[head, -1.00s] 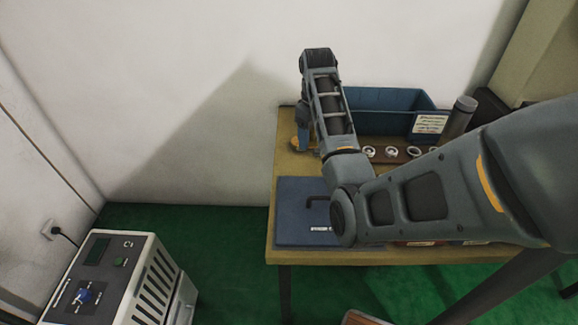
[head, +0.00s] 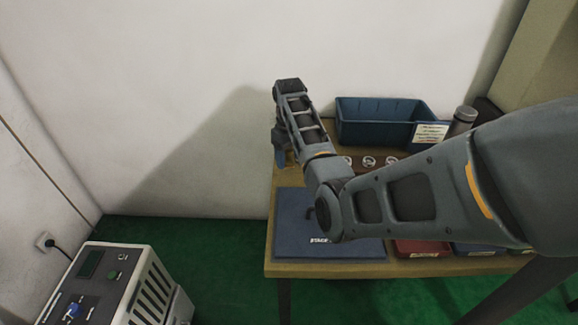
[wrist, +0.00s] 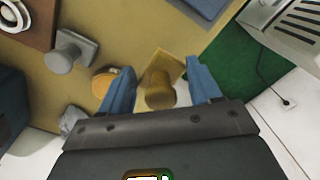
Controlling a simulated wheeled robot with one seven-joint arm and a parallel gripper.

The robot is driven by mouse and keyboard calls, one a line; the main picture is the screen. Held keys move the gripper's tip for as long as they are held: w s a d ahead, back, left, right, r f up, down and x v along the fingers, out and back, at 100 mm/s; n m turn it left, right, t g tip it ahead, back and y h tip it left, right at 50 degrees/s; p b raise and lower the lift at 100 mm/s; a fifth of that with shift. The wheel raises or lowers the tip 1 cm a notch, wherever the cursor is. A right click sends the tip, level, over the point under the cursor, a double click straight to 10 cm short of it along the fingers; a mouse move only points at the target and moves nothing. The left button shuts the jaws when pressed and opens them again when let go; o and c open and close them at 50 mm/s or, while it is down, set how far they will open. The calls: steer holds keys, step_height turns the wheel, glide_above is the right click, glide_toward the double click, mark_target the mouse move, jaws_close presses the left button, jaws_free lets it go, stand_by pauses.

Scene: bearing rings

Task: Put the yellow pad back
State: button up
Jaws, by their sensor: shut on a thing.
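In the wrist view, the yellow pad is a square plate (wrist: 173,64) with a round yellow-brown knob (wrist: 160,92). The knob is between the two blue fingers of my gripper (wrist: 161,84), which is shut on it. The plate is beyond the knob, near the table's edge; I cannot tell whether it touches the tabletop. In the head view my gripper (head: 283,157) is at the far left of the table, and the pad is hidden there.
An orange disc (wrist: 104,82) lies beside one finger, and a grey knobbed block (wrist: 72,50) stands farther off. The wooden table (head: 420,268) holds a blue bin (head: 375,122), a brown board with white rings (head: 368,161), a blue mat (head: 300,240) and a red tray (head: 420,248).

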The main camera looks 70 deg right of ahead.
mark_target(289, 159)
steer(key=shift+f, duration=2)
steer(key=o, duration=1)
steer(key=shift+f, duration=0.1)
steer(key=shift+o, duration=0.2)
step_height(289, 159, up, 12)
steer(key=shift+r, duration=0.15)
